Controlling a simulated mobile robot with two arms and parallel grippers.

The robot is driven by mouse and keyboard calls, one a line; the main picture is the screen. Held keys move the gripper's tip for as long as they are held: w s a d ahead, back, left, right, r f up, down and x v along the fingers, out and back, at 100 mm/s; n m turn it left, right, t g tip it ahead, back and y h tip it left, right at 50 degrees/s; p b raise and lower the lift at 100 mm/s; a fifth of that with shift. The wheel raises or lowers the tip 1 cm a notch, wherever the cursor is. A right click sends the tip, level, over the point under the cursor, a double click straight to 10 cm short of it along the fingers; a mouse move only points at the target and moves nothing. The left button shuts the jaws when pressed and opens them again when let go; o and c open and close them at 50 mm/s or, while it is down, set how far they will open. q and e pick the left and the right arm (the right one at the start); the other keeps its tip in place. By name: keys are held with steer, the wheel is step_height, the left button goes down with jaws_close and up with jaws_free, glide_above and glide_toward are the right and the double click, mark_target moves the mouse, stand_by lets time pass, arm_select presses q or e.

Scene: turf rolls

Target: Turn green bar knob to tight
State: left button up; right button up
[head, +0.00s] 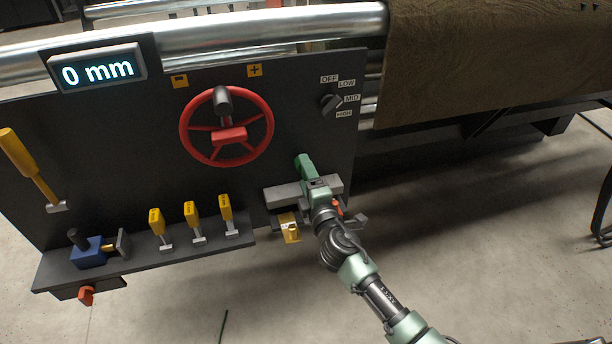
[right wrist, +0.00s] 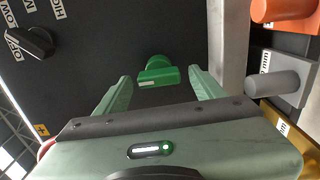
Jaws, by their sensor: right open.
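The green bar knob (right wrist: 157,76) shows on the dark panel in the right wrist view, with a round part behind its bar. A small pale label is on the bar. My right gripper (right wrist: 160,82) is open, with one finger on each side of the knob in the picture and a gap to it on both sides. I cannot tell whether the fingertips reach past the bar. In the head view my right gripper (head: 304,164) is at the panel's lower right and largely covers the knob's place. My left gripper is not in view.
A red handwheel (head: 227,136) is on the panel, with a black selector knob (head: 331,102) at upper right. Yellow levers (head: 190,214) stand on the lower ledge. A grey peg (right wrist: 272,83) and an orange knob (right wrist: 278,10) are right of my fingers. The display (head: 97,70) reads 0 mm.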

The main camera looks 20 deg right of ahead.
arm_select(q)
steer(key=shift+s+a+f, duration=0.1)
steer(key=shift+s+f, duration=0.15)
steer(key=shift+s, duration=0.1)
arm_select(e)
steer(key=s, duration=0.7)
steer(key=shift+s+d, duration=0.15)
steer(key=shift+s, duration=0.25)
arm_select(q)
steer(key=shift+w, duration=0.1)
